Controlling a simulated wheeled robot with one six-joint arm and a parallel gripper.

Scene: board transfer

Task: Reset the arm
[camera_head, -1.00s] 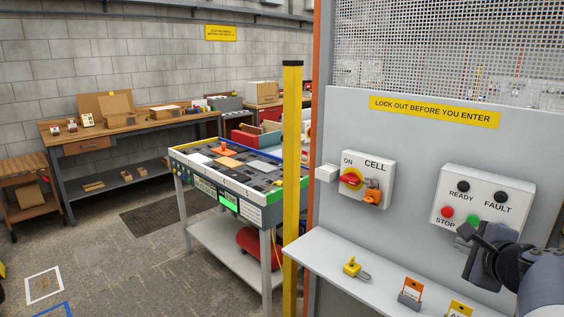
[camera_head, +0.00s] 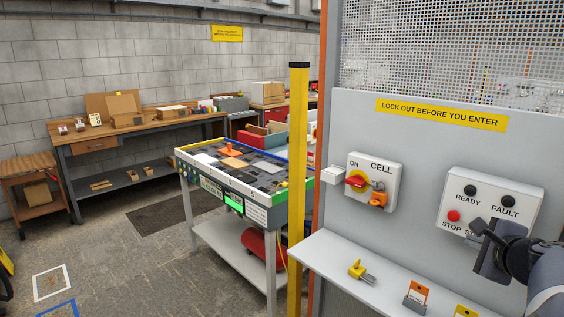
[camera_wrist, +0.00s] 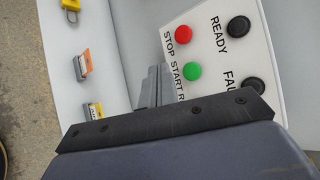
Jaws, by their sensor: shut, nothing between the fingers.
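My gripper (camera_head: 481,235) is at the right of the head view, in front of the lower part of the READY/FAULT button box (camera_head: 521,191). Its fingers are shut and empty. In the wrist view, my gripper's fingers (camera_wrist: 154,86) lie just left of the green START button (camera_wrist: 191,70) and the red STOP button (camera_wrist: 183,34); I cannot tell if they touch the panel. The green button is hidden in the head view. The CELL switch box (camera_head: 377,181) has a red handle (camera_head: 355,181) on a yellow plate, with an orange piece beside it.
A shelf (camera_head: 325,258) below the panel holds a yellow padlock (camera_head: 359,270) and tag holders with an orange tag (camera_head: 418,293) and a yellow tag. A yellow post (camera_head: 299,190) stands left of the panel. A board table (camera_head: 257,213) and workbench stand beyond; the floor at left is partly open.

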